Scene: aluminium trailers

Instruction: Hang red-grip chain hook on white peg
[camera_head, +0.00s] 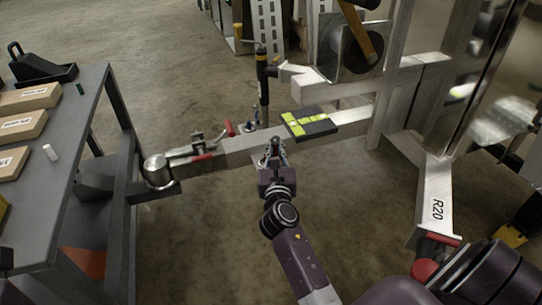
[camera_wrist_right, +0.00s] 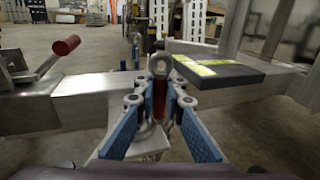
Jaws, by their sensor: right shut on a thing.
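The red-grip chain hook (camera_wrist_right: 160,98) is upright between the blue-padded fingers of my right gripper (camera_wrist_right: 161,112) in the right wrist view. Its metal eye rises above the fingers, and its lower part is partly hidden. In the head view my right gripper (camera_head: 274,150) is at the near side of the trailer drawbar (camera_head: 243,144), and the hook is too small there to make out clearly. I cannot pick out the white peg for certain in either view. My left gripper is not in view.
A black pad with yellow markings (camera_head: 311,123) lies on the drawbar, right of my right gripper. A red-handled coupling (camera_head: 192,150) is at the drawbar's left end. A grey workbench (camera_head: 75,135) with boxes stands at the left. A black jack post (camera_head: 263,85) rises behind.

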